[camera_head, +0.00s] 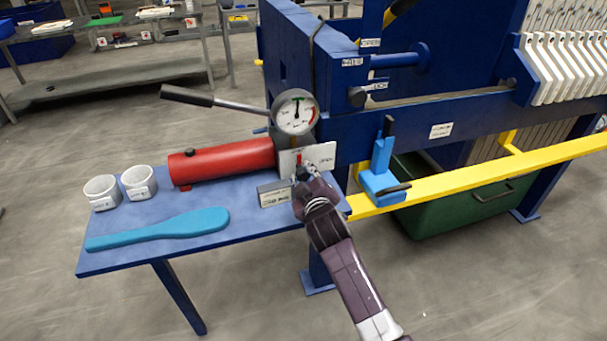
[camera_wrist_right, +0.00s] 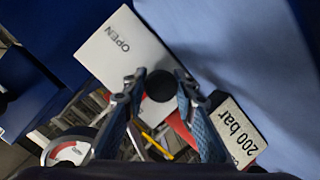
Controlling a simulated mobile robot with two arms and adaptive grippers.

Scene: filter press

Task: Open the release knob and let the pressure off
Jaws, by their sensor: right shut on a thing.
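The release knob (camera_wrist_right: 159,85) shows in the right wrist view as a round black knob between my two fingertips. My right gripper (camera_head: 303,173) is shut on it, in front of the white plate (camera_head: 320,156) at the pump. In the right wrist view this plate (camera_wrist_right: 122,45) reads OPEN, and my right gripper (camera_wrist_right: 158,92) covers part of the knob's surroundings. The pressure gauge (camera_head: 296,112) is a round white dial with a red zone, above the knob. It also shows partly in the right wrist view (camera_wrist_right: 70,150). My left gripper is not in view.
The red pump cylinder (camera_head: 222,162) with its long lever (camera_head: 190,96) lies on the blue table (camera_head: 262,238). A "200 bar" block (camera_head: 274,194), two white cups (camera_head: 139,182) and a blue paddle (camera_head: 160,229) are there too. A yellow rail (camera_head: 470,180) runs right.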

